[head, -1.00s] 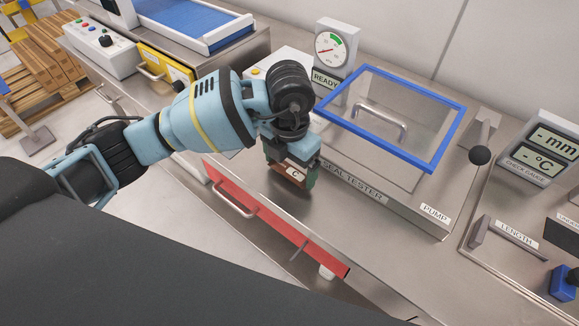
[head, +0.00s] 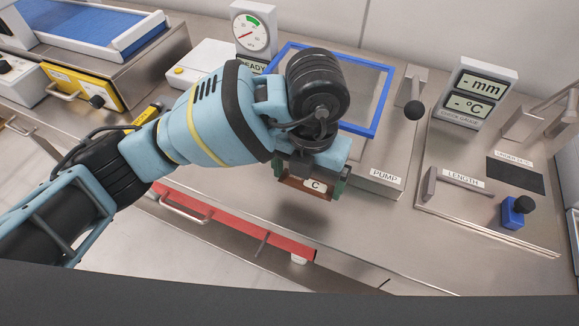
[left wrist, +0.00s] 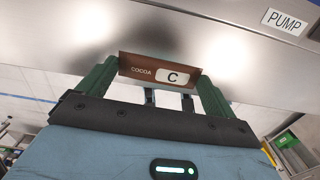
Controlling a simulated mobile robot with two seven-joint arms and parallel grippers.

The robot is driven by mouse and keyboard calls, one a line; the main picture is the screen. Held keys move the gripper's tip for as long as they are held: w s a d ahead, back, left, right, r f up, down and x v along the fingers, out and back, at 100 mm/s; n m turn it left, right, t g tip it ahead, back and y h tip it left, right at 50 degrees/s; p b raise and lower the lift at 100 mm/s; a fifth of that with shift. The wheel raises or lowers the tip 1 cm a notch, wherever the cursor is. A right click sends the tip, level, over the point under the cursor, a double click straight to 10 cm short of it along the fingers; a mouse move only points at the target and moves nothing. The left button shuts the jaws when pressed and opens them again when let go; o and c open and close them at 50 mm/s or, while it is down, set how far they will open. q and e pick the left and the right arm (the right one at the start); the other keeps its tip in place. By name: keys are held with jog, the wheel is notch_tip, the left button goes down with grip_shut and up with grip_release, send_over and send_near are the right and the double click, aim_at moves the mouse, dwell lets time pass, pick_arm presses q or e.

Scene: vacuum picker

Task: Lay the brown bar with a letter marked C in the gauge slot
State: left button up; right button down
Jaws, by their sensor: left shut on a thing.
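My left gripper (head: 310,183) is shut on the brown bar (head: 293,186), which has a white label with the letter C. In the left wrist view the brown bar (left wrist: 140,66) reads COCOA and C and sits between the two green fingers. The gripper holds it above the steel counter, in front of the seal tester. The gauge slot, by the LENGTH label (head: 462,178), is on the check gauge plate (head: 480,213) to the right, apart from the bar. My right gripper is not in view.
The check gauge display (head: 480,92) stands behind the plate. A blue block with a black knob (head: 514,212) sits on the plate's right. The seal tester's blue-framed lid (head: 382,105) and black-knobbed lever (head: 414,108) are behind my arm. A red drawer (head: 235,226) is below the counter edge.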

pick_arm(q)
jog(key=a+m, duration=0.3)
jog(key=m, duration=0.1)
jog(key=a+f+m, duration=0.1)
jog(key=a+m, duration=0.3)
jog(key=m, duration=0.1)
jog(key=a+m, duration=0.3)
jog(key=m, duration=0.2)
jog(key=shift+w+a+f, duration=0.15)
jog(key=shift+a+f, duration=0.05)
jog(key=shift+a, duration=0.2)
jog(key=a+m, duration=0.2)
jog(key=m, duration=0.1)
jog(key=s+a+m, duration=0.1)
jog(key=a+m, duration=0.2)
jog(key=m, duration=0.1)
jog(key=shift+s+f, duration=0.1)
jog(key=s+a+m, duration=0.3)
jog(key=a+m, duration=0.3)
jog(key=m, duration=0.4)
jog(key=shift+a+m, duration=0.35)
jog(key=shift+m, duration=0.05)
